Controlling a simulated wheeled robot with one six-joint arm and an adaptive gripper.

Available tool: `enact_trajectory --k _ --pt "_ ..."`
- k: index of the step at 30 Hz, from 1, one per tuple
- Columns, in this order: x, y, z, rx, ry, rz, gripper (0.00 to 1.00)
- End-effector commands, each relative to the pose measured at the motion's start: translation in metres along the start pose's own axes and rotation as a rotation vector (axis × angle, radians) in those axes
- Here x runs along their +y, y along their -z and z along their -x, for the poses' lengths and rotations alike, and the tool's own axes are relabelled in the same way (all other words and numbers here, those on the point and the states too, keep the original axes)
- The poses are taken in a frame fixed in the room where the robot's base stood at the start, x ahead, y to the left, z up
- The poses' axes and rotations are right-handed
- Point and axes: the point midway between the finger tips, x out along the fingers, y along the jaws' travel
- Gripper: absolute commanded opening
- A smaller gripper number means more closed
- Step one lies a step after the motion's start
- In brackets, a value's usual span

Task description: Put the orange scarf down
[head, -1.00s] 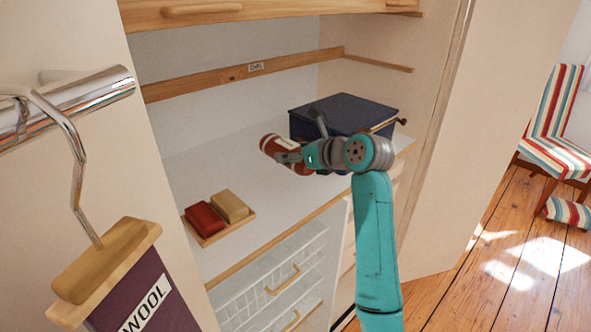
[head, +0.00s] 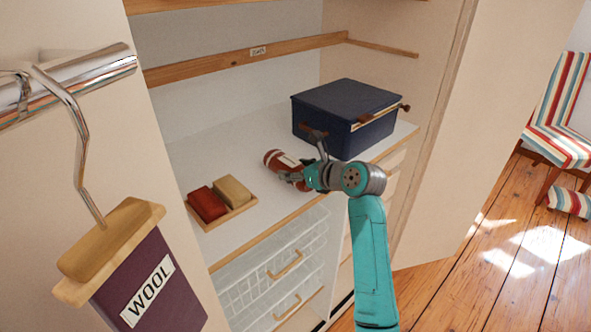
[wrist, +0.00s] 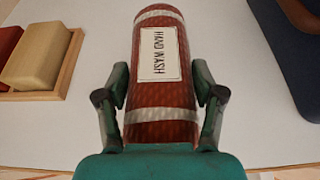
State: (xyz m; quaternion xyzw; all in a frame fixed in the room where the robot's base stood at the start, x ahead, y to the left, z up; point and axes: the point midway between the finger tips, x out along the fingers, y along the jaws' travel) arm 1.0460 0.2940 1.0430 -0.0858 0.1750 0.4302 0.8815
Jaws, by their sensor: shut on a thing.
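The orange scarf (head: 283,161) is a rust-coloured roll with pale bands and a HAND WASH label. It lies level over the white shelf top between the small wooden tray and the navy box. My gripper (head: 298,178) is shut on its near part from both sides. In the wrist view the scarf (wrist: 160,100) sits between the two fingers of my gripper (wrist: 161,88), label facing the camera. The scarf is at or just above the shelf top (head: 225,150); I cannot tell whether it touches. Its near end is hidden by my gripper.
A wooden tray (head: 236,213) holding a red block (head: 206,204) and a tan block (head: 232,189) is to the left. A navy lidded box (head: 347,105) is close on the right. A hanger with a WOOL sign (head: 148,285) hangs at front left. Wire drawers (head: 275,262) are below.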

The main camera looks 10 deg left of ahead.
Motion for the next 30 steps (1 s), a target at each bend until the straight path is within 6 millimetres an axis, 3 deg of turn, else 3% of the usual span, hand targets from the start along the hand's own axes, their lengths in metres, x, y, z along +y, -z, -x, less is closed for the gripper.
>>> enact_trajectory --k 3,4,7,20,23,30 --pt "0.000 0.002 -0.001 0.000 0.000 0.000 0.28" --pt "0.000 0.003 -0.001 0.000 0.000 -0.001 0.70" --pt "0.000 0.002 -0.001 0.000 0.000 0.000 0.93" --pt "0.000 0.000 0.003 0.000 0.001 0.000 0.93" --pt "-0.001 0.000 0.015 -0.001 0.002 -0.001 0.93" --pt "-0.001 0.000 0.062 -0.002 0.003 0.000 0.93"
